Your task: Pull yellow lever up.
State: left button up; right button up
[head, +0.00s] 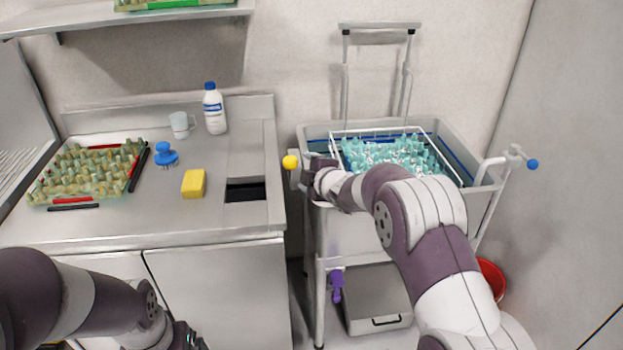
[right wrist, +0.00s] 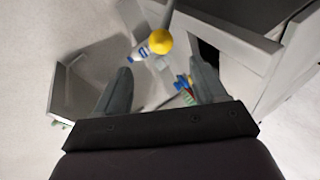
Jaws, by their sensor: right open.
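The yellow lever's round knob (head: 290,162) is at the left front corner of the sink cart, beside the counter's right edge. In the right wrist view the yellow knob (right wrist: 159,41) shows ahead of the fingertips, between their lines, with a pale rod running up from it. My right gripper (head: 308,173) is just right of the knob in the head view. Its fingers (right wrist: 160,68) are spread and empty, and I cannot tell whether they touch the lever. My left gripper (head: 190,340) is only partly in view at the bottom edge, its fingers cut off.
The cart basin (head: 483,197) holds a white rack of teal pieces, with a blue-tipped lever (head: 532,164) at right. A purple handle (head: 337,286) hangs below. The counter holds a yellow sponge (head: 194,183), blue brush (head: 166,154), bottle (head: 214,110), mug (head: 180,125) and egg tray (head: 84,196).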

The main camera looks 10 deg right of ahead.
jog(key=shift+v, duration=1.05)
